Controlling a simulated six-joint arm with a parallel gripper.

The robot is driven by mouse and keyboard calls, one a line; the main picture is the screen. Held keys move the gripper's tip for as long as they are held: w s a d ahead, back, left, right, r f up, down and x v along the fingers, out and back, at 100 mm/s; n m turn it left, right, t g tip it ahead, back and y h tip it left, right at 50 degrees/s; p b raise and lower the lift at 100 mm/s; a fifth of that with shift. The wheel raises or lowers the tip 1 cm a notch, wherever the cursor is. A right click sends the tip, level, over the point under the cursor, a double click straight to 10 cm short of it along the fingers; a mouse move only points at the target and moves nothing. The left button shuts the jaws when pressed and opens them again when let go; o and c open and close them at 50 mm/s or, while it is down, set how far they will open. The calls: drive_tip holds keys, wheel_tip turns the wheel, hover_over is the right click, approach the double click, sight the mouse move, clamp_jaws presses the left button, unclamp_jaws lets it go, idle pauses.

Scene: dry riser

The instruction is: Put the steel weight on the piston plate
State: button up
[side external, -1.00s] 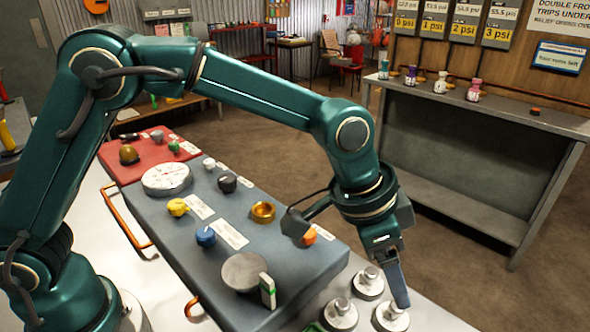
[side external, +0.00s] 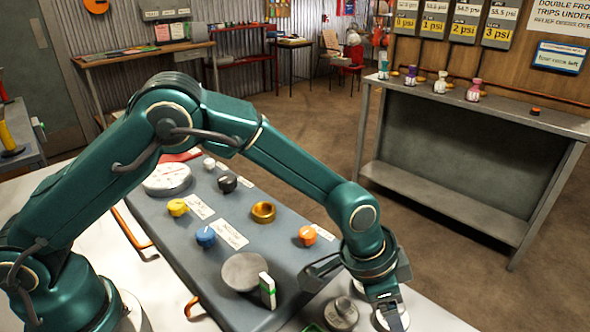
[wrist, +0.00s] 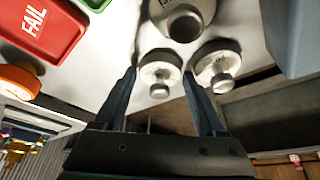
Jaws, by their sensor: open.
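Several steel weights with round bases and knobs stand on the white bench. In the side view, one weight (side external: 341,314) is left of my gripper (side external: 388,318), and another (side external: 397,321) is partly hidden under it. The wrist view shows one weight (wrist: 160,70) between the fingertips of my open gripper (wrist: 159,76), a second (wrist: 218,66) just right of the right finger, and a larger one (wrist: 185,22) beyond. I cannot tell whether the fingers touch the middle weight. A flat grey disc, seemingly the piston plate (side external: 243,271), lies bare on the console.
The grey console (side external: 270,245) carries a brass ring (side external: 263,212) and orange (side external: 307,235), blue (side external: 205,236) and yellow (side external: 178,207) knobs. A green-and-white tag (side external: 267,290) stands beside the disc. Red FAIL (wrist: 50,28) and green pieces show in the wrist view.

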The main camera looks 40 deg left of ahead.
drive_tip(key=shift+c, duration=0.3)
drive_tip(key=c, duration=1)
clamp_jaws()
drive_tip(key=shift+r, duration=0.2)
